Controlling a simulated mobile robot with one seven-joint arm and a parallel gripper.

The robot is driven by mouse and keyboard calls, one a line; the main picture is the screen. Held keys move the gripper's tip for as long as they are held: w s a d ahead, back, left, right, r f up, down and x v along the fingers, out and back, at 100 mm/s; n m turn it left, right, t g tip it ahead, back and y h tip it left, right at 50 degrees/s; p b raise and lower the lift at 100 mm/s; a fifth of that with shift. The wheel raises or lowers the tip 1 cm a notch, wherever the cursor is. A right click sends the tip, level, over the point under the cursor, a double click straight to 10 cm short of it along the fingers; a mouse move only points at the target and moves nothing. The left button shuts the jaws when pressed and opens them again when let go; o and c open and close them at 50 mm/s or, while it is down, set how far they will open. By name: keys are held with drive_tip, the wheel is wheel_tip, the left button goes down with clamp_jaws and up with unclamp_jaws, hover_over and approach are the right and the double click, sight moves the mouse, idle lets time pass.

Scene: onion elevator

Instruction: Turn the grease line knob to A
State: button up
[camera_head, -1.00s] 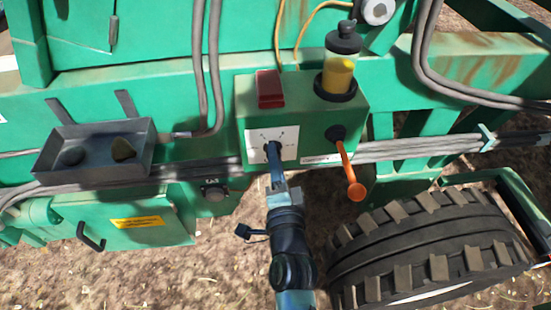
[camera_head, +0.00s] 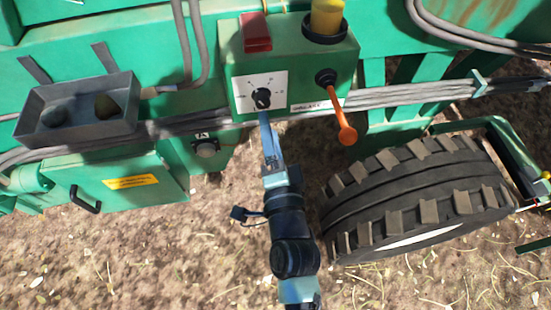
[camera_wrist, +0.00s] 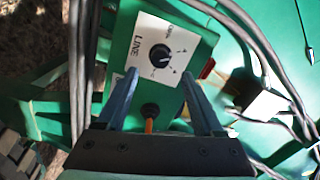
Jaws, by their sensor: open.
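The grease line knob (camera_head: 262,98) is a small black knob on a white label plate (camera_head: 244,86) on the front of a green box. In the wrist view the knob (camera_wrist: 160,55) shows a light pointer mark, and the plate reads "LINE" with several position marks too small to read surely. My gripper (camera_head: 266,122) is just below the knob in the head view. In the wrist view its two blue fingers (camera_wrist: 159,92) are spread apart with nothing between them. The knob appears beyond the fingertips, apart from them.
An orange-handled lever (camera_head: 338,118) sticks out right of the plate. A red block (camera_head: 256,32) and a yellow grease reservoir (camera_head: 326,18) top the box. A grey tray (camera_head: 128,98) hangs at left.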

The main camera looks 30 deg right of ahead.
drive_tip(key=b+v, duration=0.1)
drive_tip(key=v, duration=0.5)
drive_tip(key=shift+s, duration=0.3)
